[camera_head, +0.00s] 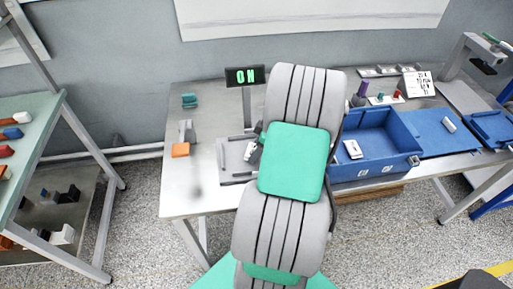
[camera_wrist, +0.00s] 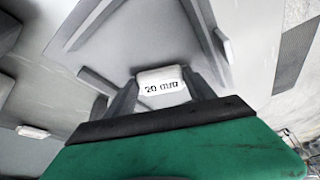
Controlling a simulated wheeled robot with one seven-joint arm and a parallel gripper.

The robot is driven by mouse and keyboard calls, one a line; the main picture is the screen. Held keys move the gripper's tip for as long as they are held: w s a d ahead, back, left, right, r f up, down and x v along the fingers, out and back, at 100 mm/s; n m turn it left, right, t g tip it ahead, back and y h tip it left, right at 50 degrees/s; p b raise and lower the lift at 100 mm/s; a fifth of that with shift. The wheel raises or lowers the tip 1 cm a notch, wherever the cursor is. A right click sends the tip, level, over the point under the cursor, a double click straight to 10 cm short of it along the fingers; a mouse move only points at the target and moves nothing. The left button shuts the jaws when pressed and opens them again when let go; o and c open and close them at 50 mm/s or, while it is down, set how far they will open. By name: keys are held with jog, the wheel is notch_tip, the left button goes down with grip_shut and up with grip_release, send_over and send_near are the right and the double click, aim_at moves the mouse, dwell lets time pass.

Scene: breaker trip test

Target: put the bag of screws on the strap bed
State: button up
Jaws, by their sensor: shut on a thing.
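My gripper (camera_wrist: 162,92) has its two grey fingers closed on the sides of a small white packet (camera_wrist: 161,80) with dark print starting "20", which I take for the bag of screws. In the wrist view it is over a grey tray-like fixture (camera_wrist: 95,38) with raised edges; I cannot tell whether it touches. In the head view this fixture (camera_head: 230,168) lies on the bench left of my arm, and may be the strap bed. My arm hides its right side and most of my gripper.
A lit "ON" display (camera_head: 245,76) stands behind the fixture. An orange block (camera_head: 180,150) and a teal piece (camera_head: 189,100) are to its left. A blue bin (camera_head: 400,150) with a white item (camera_head: 353,149) inside is right of my arm. Bare bench lies at the front left.

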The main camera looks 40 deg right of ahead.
jog(key=o, duration=1.4)
jog(key=shift+f, duration=0.1)
jog(key=shift+s+d+r, duration=0.1)
jog(key=shift+d+r, duration=0.05)
jog(key=shift+r, duration=0.3)
jog(key=v, duration=1.1)
jog(key=w+a+r+m+h, duration=0.1)
jog(key=w+a+r, duration=0.1)
jog(key=a, duration=0.7)
jog(key=w+a+r+m, duration=0.2)
jog(key=w+a+r, duration=0.1)
jog(key=a, duration=0.6)
jog(key=s+a+m, duration=0.1)
jog(key=s+a, duration=0.1)
jog(key=a, duration=0.2)
jog(key=s+a+m+h, duration=0.1)
jog(key=s+a, duration=0.1)
jog(key=a, duration=0.2)
jog(key=s+a+m, duration=0.1)
jog(key=s+a, duration=0.1)
jog(key=a, duration=0.3)
jog(key=shift+s, duration=0.15)
